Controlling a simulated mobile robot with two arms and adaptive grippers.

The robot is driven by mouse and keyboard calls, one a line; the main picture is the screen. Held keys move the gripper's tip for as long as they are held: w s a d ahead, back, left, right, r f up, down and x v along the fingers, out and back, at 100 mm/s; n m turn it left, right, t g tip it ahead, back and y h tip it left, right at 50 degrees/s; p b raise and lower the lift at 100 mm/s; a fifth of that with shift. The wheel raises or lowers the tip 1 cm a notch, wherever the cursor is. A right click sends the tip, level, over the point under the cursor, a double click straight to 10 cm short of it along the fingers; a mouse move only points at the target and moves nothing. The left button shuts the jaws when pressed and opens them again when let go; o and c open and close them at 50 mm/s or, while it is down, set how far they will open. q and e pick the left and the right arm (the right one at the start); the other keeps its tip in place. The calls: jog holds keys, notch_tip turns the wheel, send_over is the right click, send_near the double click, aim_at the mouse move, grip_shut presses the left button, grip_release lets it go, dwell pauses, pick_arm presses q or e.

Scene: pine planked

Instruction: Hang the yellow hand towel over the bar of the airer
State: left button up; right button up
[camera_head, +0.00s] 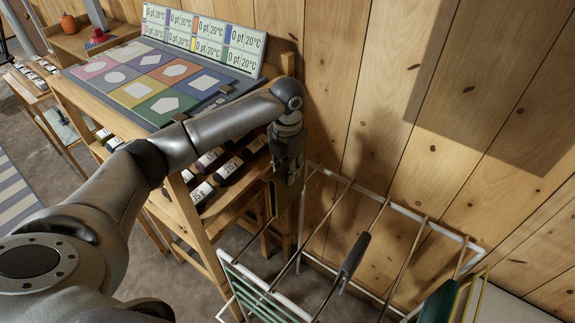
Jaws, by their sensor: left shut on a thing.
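My left gripper (290,178) points down between the wooden shelf unit and the airer. It is shut, and a narrow dark piece with a thin yellow edge (273,199) hangs beside its fingers. This looks like the yellow hand towel seen nearly edge-on, mostly in shade. The airer (436,229) has a white frame with several thin bars and stands against the wall at the lower right. The gripper is over its far left corner. My right gripper is not in view.
A green striped part (256,298) is at the airer's near left side, and a dark green item (439,302) at its right. The wooden shelf unit (214,256) at left holds dark bottles and a coloured board (163,80). The planked wall (365,100) stands close behind.

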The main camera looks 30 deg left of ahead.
aim_at(288, 202)
pick_arm(q)
jog(key=shift+f+b, duration=0.7)
jog(key=shift+f, duration=1.15)
jog(key=shift+f+b, duration=0.9)
jog(key=shift+f, duration=1.1)
jog(key=shift+f+b, duration=1.25)
jog(key=shift+f, duration=1.25)
jog(key=shift+f+b, duration=0.35)
jog(key=shift+f, duration=0.4)
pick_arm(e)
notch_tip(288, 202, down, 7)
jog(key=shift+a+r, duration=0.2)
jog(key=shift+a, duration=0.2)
pick_arm(q)
jog(key=o, duration=0.9)
jog(key=shift+c, duration=0.2)
